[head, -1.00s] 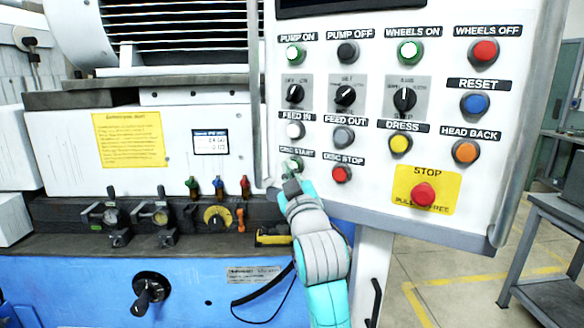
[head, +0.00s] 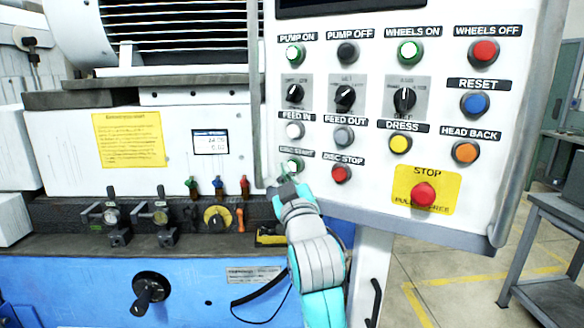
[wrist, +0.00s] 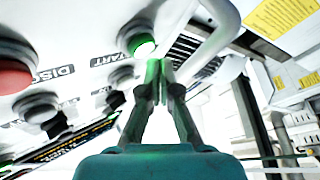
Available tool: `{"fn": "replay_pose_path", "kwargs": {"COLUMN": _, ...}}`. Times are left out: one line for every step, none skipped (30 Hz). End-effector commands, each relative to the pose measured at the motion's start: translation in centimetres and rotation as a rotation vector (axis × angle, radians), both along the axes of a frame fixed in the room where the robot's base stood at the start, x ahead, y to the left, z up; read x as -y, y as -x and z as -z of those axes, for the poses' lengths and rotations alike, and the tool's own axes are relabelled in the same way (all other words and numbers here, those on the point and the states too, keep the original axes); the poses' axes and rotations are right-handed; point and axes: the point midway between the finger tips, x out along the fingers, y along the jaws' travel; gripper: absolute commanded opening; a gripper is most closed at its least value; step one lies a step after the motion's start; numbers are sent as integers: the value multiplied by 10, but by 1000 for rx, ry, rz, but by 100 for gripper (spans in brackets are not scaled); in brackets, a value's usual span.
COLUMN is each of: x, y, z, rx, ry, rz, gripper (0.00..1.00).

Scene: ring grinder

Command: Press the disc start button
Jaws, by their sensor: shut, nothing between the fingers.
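The disc start button (head: 293,165) is a green-lit round button at the lower left of the white control panel, under a partly covered label. In the wrist view the lit green button (wrist: 139,42) stands just beyond the fingertips, up and to the left. My gripper (head: 284,180) is shut and empty, just below and left of the button in the head view. In the wrist view the closed fingertips (wrist: 163,70) carry a green glow. They look very close to the button; I cannot tell whether they touch it.
The red disc stop button (head: 341,174) is close on the right. The feed in button (head: 295,130) is above. The yellow stop plate holds a red stop button (head: 423,195) farther right. Valves and gauges (head: 160,217) line the machine on the left.

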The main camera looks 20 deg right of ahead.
Motion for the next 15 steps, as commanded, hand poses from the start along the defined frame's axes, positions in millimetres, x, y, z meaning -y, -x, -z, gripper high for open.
{"fn": "replay_pose_path", "kwargs": {"x": 0, "y": 0, "z": 0, "rx": 0, "ry": 0, "rz": 0, "gripper": 0}}
{"fn": "replay_pose_path", "kwargs": {"x": 0, "y": 0, "z": 0, "rx": 0, "ry": 0, "rz": 0, "gripper": 0}}
{"fn": "replay_pose_path", "kwargs": {"x": 0, "y": 0, "z": 0, "rx": 0, "ry": 0, "rz": 0, "gripper": 0}}
{"fn": "replay_pose_path", "kwargs": {"x": 0, "y": 0, "z": 0, "rx": 0, "ry": 0, "rz": 0, "gripper": 0}}
{"fn": "replay_pose_path", "kwargs": {"x": 0, "y": 0, "z": 0, "rx": 0, "ry": 0, "rz": 0, "gripper": 0}}
{"fn": "replay_pose_path", "kwargs": {"x": 0, "y": 0, "z": 0, "rx": 0, "ry": 0, "rz": 0, "gripper": 0}}
{"fn": "replay_pose_path", "kwargs": {"x": 0, "y": 0, "z": 0, "rx": 0, "ry": 0, "rz": 0, "gripper": 0}}
{"fn": "replay_pose_path", "kwargs": {"x": -1, "y": 1, "z": 0, "rx": 0, "ry": 0, "rz": 0, "gripper": 0}}
{"fn": "replay_pose_path", "kwargs": {"x": -2, "y": 2, "z": 0, "rx": 0, "ry": 0, "rz": -1, "gripper": 0}}
{"fn": "replay_pose_path", "kwargs": {"x": -4, "y": 3, "z": 0, "rx": 0, "ry": 0, "rz": -1, "gripper": 0}}
{"fn": "replay_pose_path", "kwargs": {"x": -6, "y": 4, "z": 0, "rx": 0, "ry": 1, "rz": -2, "gripper": 0}}
{"fn": "replay_pose_path", "kwargs": {"x": -9, "y": 6, "z": 0, "rx": 0, "ry": 1, "rz": -2, "gripper": 0}}
{"fn": "replay_pose_path", "kwargs": {"x": -11, "y": 8, "z": 0, "rx": 0, "ry": 1, "rz": -2, "gripper": 0}}
{"fn": "replay_pose_path", "kwargs": {"x": -13, "y": 10, "z": 0, "rx": -1, "ry": 0, "rz": -2, "gripper": 0}}
{"fn": "replay_pose_path", "kwargs": {"x": -15, "y": 12, "z": 1, "rx": -1, "ry": 0, "rz": -2, "gripper": 0}}
